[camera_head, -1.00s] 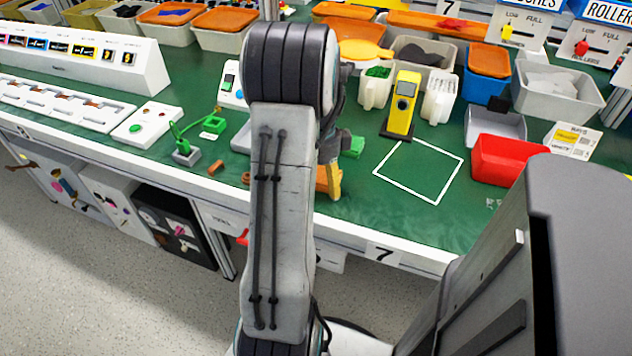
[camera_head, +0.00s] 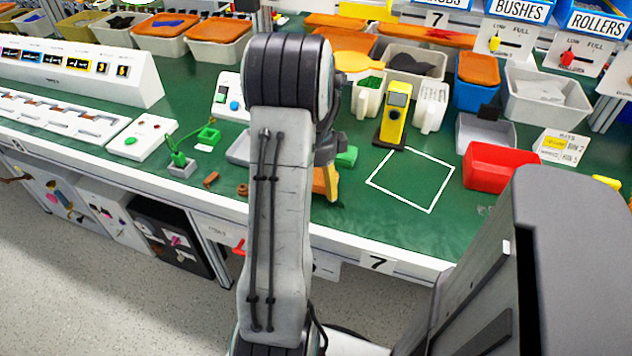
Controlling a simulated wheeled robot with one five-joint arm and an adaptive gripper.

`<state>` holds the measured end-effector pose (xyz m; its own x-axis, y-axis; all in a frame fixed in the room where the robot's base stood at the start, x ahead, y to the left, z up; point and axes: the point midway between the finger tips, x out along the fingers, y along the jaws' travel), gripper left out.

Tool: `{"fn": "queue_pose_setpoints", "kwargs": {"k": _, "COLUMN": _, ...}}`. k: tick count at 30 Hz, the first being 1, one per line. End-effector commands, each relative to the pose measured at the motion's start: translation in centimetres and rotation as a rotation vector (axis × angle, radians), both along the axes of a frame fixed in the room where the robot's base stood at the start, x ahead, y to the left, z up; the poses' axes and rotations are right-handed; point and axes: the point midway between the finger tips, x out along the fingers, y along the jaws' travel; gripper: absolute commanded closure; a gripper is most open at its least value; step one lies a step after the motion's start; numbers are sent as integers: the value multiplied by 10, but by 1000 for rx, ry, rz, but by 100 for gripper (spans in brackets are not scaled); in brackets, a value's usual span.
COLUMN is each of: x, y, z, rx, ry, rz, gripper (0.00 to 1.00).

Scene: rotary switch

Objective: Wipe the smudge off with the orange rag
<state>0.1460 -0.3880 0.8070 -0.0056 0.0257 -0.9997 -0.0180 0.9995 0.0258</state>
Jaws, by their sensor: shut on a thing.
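My gripper (camera_head: 331,186) is at the front part of the green bench top, left of the white outlined square, mostly hidden behind my own arm. It is shut on an orange piece (camera_head: 320,181), which looks like the orange rag; only a small part shows. I cannot tell whether the rag touches the bench. A faint pale mark (camera_head: 484,210) lies on the bench right of the square; I cannot tell whether it is the smudge.
A yellow device (camera_head: 394,117) stands behind the white square (camera_head: 411,180). A red bin (camera_head: 499,167) is to its right. A green block (camera_head: 346,157) is close behind my gripper. Small brown pieces (camera_head: 211,180) and a green-topped fixture (camera_head: 181,163) lie left. The square is empty.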

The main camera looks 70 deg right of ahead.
Motion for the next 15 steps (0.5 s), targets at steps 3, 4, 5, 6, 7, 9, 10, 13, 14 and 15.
{"fn": "queue_pose_setpoints", "kwargs": {"k": 3, "x": 0, "y": 0, "z": 14, "rx": -2, "ry": 0, "rz": 0, "gripper": 46}}
{"fn": "queue_pose_setpoints", "kwargs": {"k": 4, "x": 0, "y": 0, "z": 17, "rx": -2, "ry": 0, "rz": 0, "gripper": 46}}
{"fn": "queue_pose_setpoints", "kwargs": {"k": 5, "x": 0, "y": 0, "z": 19, "rx": -2, "ry": 0, "rz": 0, "gripper": 46}}
{"fn": "queue_pose_setpoints", "kwargs": {"k": 6, "x": 0, "y": 0, "z": 23, "rx": -2, "ry": 0, "rz": 0, "gripper": 46}}
{"fn": "queue_pose_setpoints", "kwargs": {"k": 7, "x": 0, "y": 0, "z": 26, "rx": -2, "ry": 0, "rz": 0, "gripper": 46}}
{"fn": "queue_pose_setpoints", "kwargs": {"k": 9, "x": 0, "y": -1, "z": 32, "rx": -2, "ry": 0, "rz": 0, "gripper": 46}}
{"fn": "queue_pose_setpoints", "kwargs": {"k": 10, "x": 0, "y": 0, "z": 34, "rx": -2, "ry": 0, "rz": 0, "gripper": 46}}
{"fn": "queue_pose_setpoints", "kwargs": {"k": 13, "x": 0, "y": 0, "z": 43, "rx": -2, "ry": 0, "rz": 0, "gripper": 46}}
{"fn": "queue_pose_setpoints", "kwargs": {"k": 14, "x": 0, "y": 0, "z": 46, "rx": -2, "ry": 0, "rz": 0, "gripper": 46}}
{"fn": "queue_pose_setpoints", "kwargs": {"k": 15, "x": 0, "y": 0, "z": 49, "rx": -2, "ry": 0, "rz": 0, "gripper": 46}}
